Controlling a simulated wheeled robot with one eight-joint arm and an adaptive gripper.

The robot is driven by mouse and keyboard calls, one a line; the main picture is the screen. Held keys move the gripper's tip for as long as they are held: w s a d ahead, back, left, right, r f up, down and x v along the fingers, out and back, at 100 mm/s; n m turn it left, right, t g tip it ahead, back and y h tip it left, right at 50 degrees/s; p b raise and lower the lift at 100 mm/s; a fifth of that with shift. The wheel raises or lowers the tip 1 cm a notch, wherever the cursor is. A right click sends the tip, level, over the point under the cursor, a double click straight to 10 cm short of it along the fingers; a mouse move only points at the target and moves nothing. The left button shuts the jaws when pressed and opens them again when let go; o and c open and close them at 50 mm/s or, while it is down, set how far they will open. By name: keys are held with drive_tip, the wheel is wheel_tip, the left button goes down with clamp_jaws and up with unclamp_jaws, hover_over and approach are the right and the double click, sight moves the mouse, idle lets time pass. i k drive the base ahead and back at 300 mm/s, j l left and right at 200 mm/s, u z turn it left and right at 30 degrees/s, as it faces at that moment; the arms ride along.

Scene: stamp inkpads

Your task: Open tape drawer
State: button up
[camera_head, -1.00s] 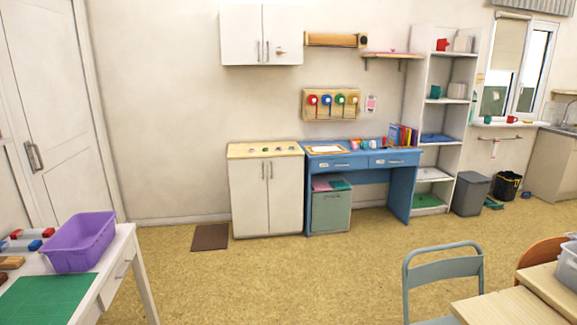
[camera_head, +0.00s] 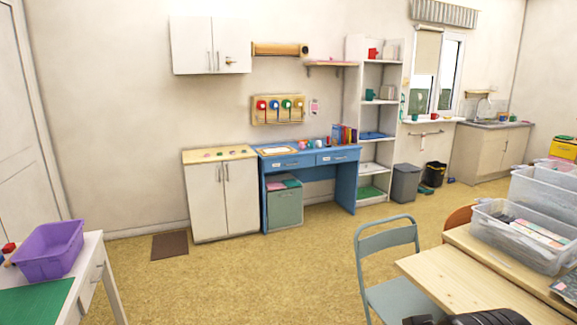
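The blue desk (camera_head: 345,190) stands against the back wall with two drawers side by side under its top. The left drawer (camera_head: 300,162) and the right drawer (camera_head: 349,155) both look shut, each with a handle and a small pale label too small to read. The white table at the lower left also has a drawer (camera_head: 91,288), which looks shut. I cannot tell which one is the tape drawer. My gripper cannot be made out. A dark shape (camera_head: 485,317) is cut off at the bottom edge, and I cannot tell what it is.
A white cabinet (camera_head: 222,203) and a green-grey unit (camera_head: 286,208) stand by the desk. A grey-green chair (camera_head: 387,240) and wooden table (camera_head: 450,272) are at the right. A purple bin (camera_head: 48,252) sits on the left table. The middle floor is open.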

sight(307, 160)
drive_tip(key=i+j+u, duration=0.3)
drive_tip(key=i, duration=0.75)
drive_tip(key=i+u, duration=0.3)
drive_tip(key=i, duration=0.75)
drive_tip(key=i+l+z, duration=0.1)
drive_tip(key=i+z, duration=0.2)
drive_tip(key=i, duration=0.3)
drive_tip(key=i+z, duration=0.25)
drive_tip(key=i, duration=0.35)
drive_tip(key=i+j+z, duration=0.3)
drive_tip(key=i, duration=0.3)
drive_tip(key=i+l+u, duration=0.25)
drive_tip(key=i+l, duration=0.95)
drive_tip(key=i+j, duration=0.05)
drive_tip(key=i, duration=0.05)
